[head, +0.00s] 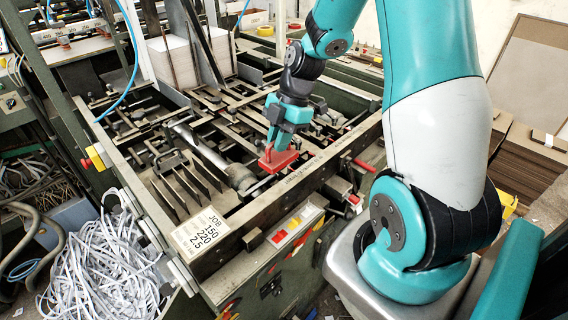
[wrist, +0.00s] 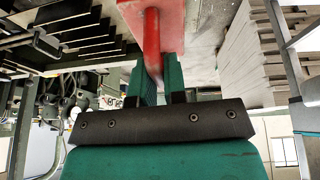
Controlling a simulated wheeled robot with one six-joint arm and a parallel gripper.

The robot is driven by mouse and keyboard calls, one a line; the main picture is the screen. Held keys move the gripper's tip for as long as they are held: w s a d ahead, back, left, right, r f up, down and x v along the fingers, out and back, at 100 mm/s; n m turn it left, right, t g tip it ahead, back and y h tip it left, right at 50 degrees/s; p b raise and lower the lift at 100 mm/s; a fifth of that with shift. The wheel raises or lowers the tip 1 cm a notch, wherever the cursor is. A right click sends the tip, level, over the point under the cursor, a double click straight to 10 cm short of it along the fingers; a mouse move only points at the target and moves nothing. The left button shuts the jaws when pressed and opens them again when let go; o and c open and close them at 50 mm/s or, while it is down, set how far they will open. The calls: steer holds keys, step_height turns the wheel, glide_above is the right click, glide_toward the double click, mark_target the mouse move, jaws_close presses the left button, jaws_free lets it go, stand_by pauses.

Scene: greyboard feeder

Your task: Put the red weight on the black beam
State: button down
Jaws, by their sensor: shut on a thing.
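The red weight (head: 278,161) is a flat red block with a handle on top. My gripper (head: 281,137) is shut on that handle and points down over the machine. In the wrist view the red weight (wrist: 172,18) shows beyond the teal fingers of my gripper (wrist: 157,72), with its handle between them. The black beam (head: 300,177) appears to be the long dark bar running diagonally along the machine's near side. The weight is close to the beam's far edge in the picture. I cannot tell whether it touches anything below.
Metal bars and rods (head: 190,185) fill the machine bed. A white JOB label (head: 200,232) lies at the beam's left end. Red knobs (head: 364,166) stick out on the near right. A stack of pale board (head: 180,60) stands behind. Shredded strips (head: 105,265) lie at lower left.

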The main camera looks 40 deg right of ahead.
step_height(320, 180, down, 10)
steer(key=shift+r+p, duration=0.25)
steer(key=shift+p, duration=0.7)
steer(key=c, duration=1.2)
jaws_free()
steer(key=shift+o, duration=0.2)
